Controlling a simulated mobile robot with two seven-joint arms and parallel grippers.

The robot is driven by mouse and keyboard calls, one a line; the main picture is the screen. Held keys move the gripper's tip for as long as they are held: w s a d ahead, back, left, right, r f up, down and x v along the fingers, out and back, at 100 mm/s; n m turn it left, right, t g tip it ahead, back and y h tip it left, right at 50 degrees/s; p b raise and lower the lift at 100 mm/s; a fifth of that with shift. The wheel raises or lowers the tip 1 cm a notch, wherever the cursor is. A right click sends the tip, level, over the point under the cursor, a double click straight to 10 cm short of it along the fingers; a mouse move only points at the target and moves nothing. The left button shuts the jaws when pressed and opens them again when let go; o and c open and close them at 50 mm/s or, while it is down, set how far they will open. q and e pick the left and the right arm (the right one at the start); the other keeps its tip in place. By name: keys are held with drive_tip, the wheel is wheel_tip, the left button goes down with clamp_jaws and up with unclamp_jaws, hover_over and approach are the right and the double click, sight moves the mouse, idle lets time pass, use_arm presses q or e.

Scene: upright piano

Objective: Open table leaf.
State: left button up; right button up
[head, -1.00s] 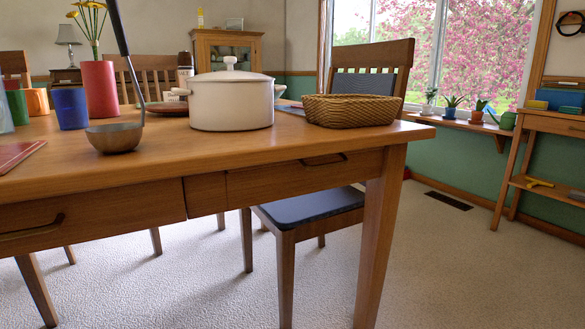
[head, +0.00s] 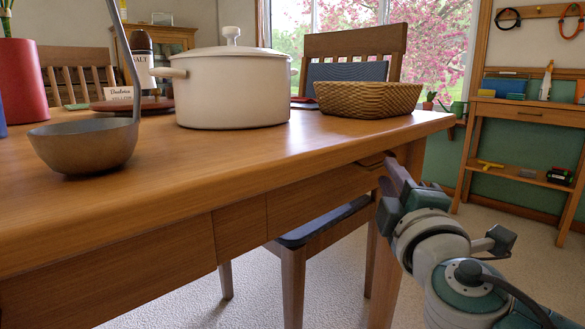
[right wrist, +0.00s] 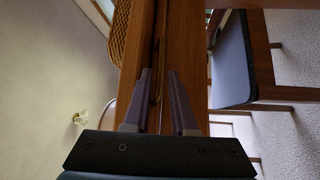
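The wooden table (head: 250,170) fills the left and middle of the head view. Under its top is a front panel (head: 315,195) with a dark handle (head: 374,161) near the right end, partly hidden by my gripper. My right gripper (head: 391,163) is at that handle, its fingers pointing at the table edge. In the right wrist view its two fingers (right wrist: 160,75) are apart, with the table edge and the handle (right wrist: 158,75) seen between and beyond them. I cannot tell whether they touch the handle. My left gripper is not in view.
On the tabletop stand a white pot (head: 234,85), a woven basket (head: 366,98) and a metal ladle (head: 85,145). A chair (head: 318,222) is tucked under the table. A wooden shelf desk (head: 525,115) stands at the right. Carpet between is clear.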

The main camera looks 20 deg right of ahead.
drive_tip(key=shift+x, duration=1.7)
drive_tip(key=shift+a, duration=0.1)
drive_tip(key=shift+c, duration=0.2)
clamp_jaws()
